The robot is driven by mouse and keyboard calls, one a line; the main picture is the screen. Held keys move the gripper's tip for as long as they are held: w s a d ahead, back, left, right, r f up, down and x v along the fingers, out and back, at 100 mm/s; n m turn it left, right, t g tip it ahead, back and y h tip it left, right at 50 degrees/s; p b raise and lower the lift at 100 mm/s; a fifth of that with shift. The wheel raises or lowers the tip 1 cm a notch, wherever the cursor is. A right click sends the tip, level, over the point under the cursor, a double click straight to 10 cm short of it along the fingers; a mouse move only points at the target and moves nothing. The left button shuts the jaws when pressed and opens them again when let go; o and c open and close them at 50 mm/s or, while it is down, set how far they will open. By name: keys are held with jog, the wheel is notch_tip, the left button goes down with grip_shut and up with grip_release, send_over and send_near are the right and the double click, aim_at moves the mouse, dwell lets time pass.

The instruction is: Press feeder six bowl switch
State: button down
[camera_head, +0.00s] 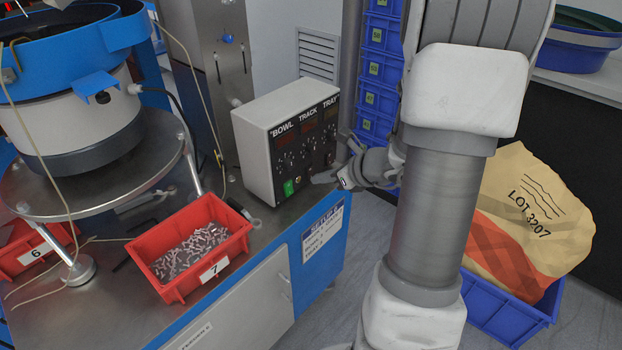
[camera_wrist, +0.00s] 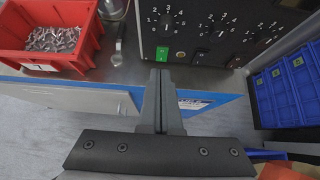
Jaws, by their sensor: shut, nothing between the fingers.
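The control box (camera_head: 262,128) stands on the bench, with columns marked BOWL, TRACK and TRAY, small displays and dials. Its bowl switch (camera_head: 288,188) is a green rocker at the lower left of the panel. The green switch also shows in the wrist view (camera_wrist: 162,53), with two dark switches to its right. My gripper (camera_head: 322,178) is shut and empty in front of the panel's lower part. In the wrist view my fingertips (camera_wrist: 160,74) appear just below the green switch. I cannot tell how large the gap to the panel is.
A red bin (camera_head: 232,248) marked 7 holds small metal parts left of the box. A bowl feeder (camera_head: 75,110) stands at the left, near a red bin (camera_head: 30,262) marked 6. Blue bins (camera_head: 380,70) are stacked behind my arm. A paper sack (camera_head: 525,215) fills a blue crate at right.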

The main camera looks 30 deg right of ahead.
jog(key=shift+v, duration=0.95)
jog(key=shift+w+a+r, duration=0.1)
jog(key=shift+w+r, duration=0.05)
